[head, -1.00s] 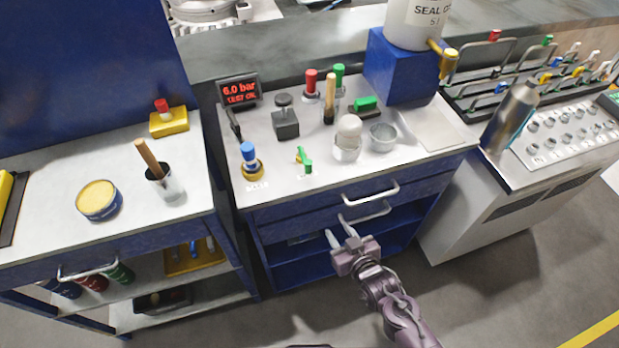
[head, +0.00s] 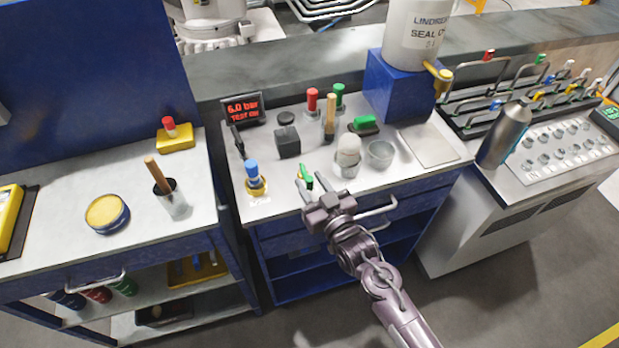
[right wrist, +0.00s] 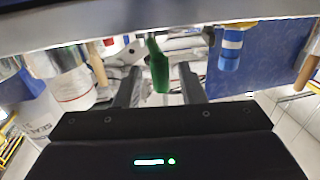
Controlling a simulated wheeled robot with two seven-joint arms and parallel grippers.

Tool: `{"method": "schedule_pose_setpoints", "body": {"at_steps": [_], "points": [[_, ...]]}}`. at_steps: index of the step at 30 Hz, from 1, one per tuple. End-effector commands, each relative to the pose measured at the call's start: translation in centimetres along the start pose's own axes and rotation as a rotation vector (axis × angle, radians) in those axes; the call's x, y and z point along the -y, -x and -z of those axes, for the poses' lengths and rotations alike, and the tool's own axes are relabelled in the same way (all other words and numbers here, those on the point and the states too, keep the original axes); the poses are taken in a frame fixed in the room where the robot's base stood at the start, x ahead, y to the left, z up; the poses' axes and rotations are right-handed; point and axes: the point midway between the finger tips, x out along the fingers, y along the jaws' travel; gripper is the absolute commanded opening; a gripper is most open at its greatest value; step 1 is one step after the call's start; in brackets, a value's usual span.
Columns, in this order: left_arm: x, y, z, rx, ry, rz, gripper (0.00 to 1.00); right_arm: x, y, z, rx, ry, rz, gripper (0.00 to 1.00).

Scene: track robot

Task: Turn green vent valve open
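The green vent valve (head: 306,172) stands near the front edge of the middle bench, with a green handle on top. My right gripper (head: 307,184) is at the bench's front edge, just in front of the valve and close to it. In the right wrist view the green handle (right wrist: 158,66) shows between the two fingers, which are spread apart with a gap on both sides. Whether a finger touches the handle cannot be told. My left gripper is not in view.
A blue-topped valve (head: 254,177) stands just left of the green one. A white-topped jar (head: 348,156) and metal cup (head: 381,153) stand to the right. Behind are a dark block (head: 287,142) and a red-lit display (head: 243,110). A drawer handle (head: 377,209) lies below the bench edge.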

Motion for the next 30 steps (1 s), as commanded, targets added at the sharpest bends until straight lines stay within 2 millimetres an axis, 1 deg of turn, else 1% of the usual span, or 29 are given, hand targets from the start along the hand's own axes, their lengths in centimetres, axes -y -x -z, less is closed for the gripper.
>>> {"method": "schedule_pose_setpoints", "body": {"at_steps": [1,4,12,20,21,30], "points": [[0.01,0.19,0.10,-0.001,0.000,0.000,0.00,0.04,-0.54,0.12,-0.001,-0.001,0.001,0.36],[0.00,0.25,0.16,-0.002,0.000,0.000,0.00,0.07,-1.05,0.03,0.000,-0.001,0.001,0.36],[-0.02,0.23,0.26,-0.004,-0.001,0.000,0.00,0.05,-1.17,-0.04,0.001,-0.001,0.001,0.36],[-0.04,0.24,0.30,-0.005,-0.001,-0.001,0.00,0.04,-1.15,-0.05,0.001,-0.001,0.001,0.02],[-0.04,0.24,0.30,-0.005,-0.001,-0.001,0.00,0.04,-1.15,-0.05,0.001,-0.001,0.001,0.00],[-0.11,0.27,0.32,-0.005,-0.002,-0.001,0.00,-0.02,-1.09,-0.05,0.001,-0.001,-0.002,0.00]]}}
